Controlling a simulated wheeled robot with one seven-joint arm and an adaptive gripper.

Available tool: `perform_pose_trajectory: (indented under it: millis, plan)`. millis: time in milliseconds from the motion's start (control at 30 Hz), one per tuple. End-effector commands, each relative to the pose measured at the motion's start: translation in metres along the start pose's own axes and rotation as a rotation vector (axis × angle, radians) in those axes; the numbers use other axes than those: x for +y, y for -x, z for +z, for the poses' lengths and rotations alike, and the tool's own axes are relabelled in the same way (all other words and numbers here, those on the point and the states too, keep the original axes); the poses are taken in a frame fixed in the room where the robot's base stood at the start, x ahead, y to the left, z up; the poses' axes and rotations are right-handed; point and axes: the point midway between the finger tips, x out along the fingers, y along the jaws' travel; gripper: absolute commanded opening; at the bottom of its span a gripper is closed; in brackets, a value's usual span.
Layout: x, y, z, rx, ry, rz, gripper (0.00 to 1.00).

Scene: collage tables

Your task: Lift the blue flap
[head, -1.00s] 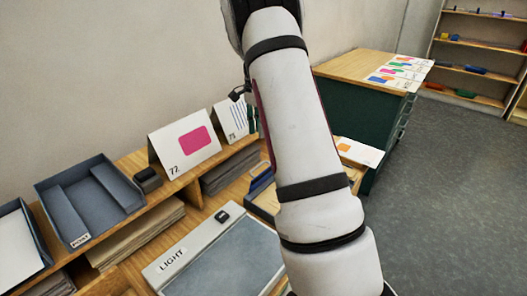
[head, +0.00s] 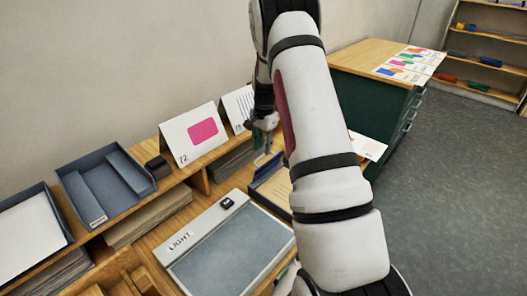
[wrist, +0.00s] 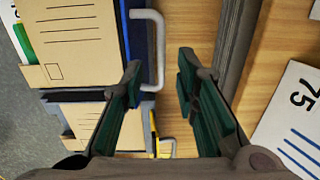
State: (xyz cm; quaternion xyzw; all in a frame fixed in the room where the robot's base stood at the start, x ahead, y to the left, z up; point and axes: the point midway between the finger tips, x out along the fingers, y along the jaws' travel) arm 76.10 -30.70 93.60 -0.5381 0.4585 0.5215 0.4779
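A blue edge (head: 266,168), which may be the blue flap, shows beside my arm in the head view. In the wrist view a dark blue strip (wrist: 131,45) runs along a brown card-covered piece, with a pale U-shaped handle (wrist: 158,50) on its right side. I cannot tell for sure which part is the flap. My gripper (wrist: 160,72) is open, its two dark green fingers apart, with part of the handle showing between and beyond them. Nothing is held. In the head view my gripper (head: 264,142) is small, above the blue edge and partly behind my arm.
A lower blue-grey piece with a yellow handle (wrist: 166,146) shows in the wrist view. Card 75 (wrist: 295,115) stands close on the right. Card 72 (head: 195,135), a grey tray (head: 105,187) and the LIGHT panel (head: 225,250) lie left of my arm.

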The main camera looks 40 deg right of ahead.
Motion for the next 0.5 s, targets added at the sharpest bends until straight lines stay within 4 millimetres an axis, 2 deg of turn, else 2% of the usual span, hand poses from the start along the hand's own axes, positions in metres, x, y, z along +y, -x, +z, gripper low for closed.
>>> perform_pose_trajectory:
  millis: [200,500]
  plan:
    - [0.0,-0.025,0.0,0.0,0.001,-0.001,0.28]
    - [-0.001,-0.032,0.0,0.001,0.001,-0.001,0.28]
